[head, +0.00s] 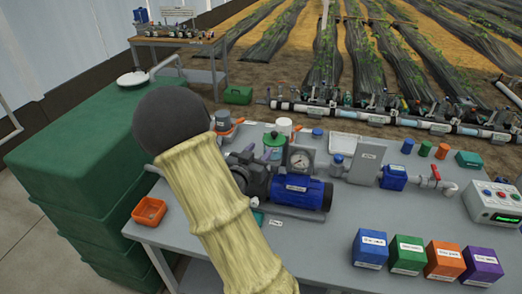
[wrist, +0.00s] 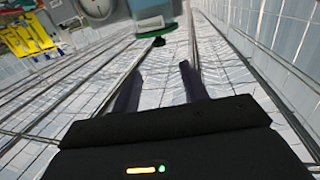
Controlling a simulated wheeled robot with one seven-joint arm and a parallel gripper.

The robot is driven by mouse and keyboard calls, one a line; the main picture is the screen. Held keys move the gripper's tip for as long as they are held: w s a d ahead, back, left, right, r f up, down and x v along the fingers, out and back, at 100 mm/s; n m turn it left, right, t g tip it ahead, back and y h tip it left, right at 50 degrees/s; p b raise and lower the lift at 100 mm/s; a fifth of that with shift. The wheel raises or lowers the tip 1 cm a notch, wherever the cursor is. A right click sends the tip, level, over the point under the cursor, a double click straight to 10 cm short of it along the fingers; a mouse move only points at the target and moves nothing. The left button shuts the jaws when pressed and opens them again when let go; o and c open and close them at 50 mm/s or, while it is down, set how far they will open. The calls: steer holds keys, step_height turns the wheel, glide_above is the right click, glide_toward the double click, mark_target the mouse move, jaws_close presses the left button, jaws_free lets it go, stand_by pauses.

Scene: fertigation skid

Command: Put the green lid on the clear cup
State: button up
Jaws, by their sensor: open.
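The green lid (head: 274,139) shows behind the pressure gauge in the head view, at the top of the pale clear cup (head: 272,153). I cannot tell at this size whether it is fully seated. The pump and gauge hide part of the cup. In the wrist view my gripper (wrist: 160,85) is open, with two dark purple fingers apart and nothing between them. In the head view my arm hides much of the area around my gripper, just left of the cup.
A blue pump (head: 300,192) and gauge (head: 300,159) stand in front of the cup. A white tub (head: 284,126) is behind it. An orange bin (head: 149,211) is at the table's left edge. Several coloured boxes line the front right.

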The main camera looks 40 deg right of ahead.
stand_by(0.5)
steer(key=a+f+n+y, duration=0.3)
steer(key=a+y, duration=0.3)
steer(key=a, duration=0.2)
steer(key=a+f+n+y, duration=0.3)
steer(key=a+y, duration=0.3)
steer(key=a, duration=0.1)
steer(key=s+a+n+g+y, duration=0.3)
steer(key=s+a+n+g, duration=0.2)
steer(key=s, duration=0.9)
steer(key=a+r+n, duration=0.1)
steer(key=a, duration=0.2)
steer(key=shift+s+a+g, duration=0.15)
steer(key=shift+a+g, duration=0.05)
steer(key=shift+g, duration=0.2)
steer(key=shift+c, duration=0.8)
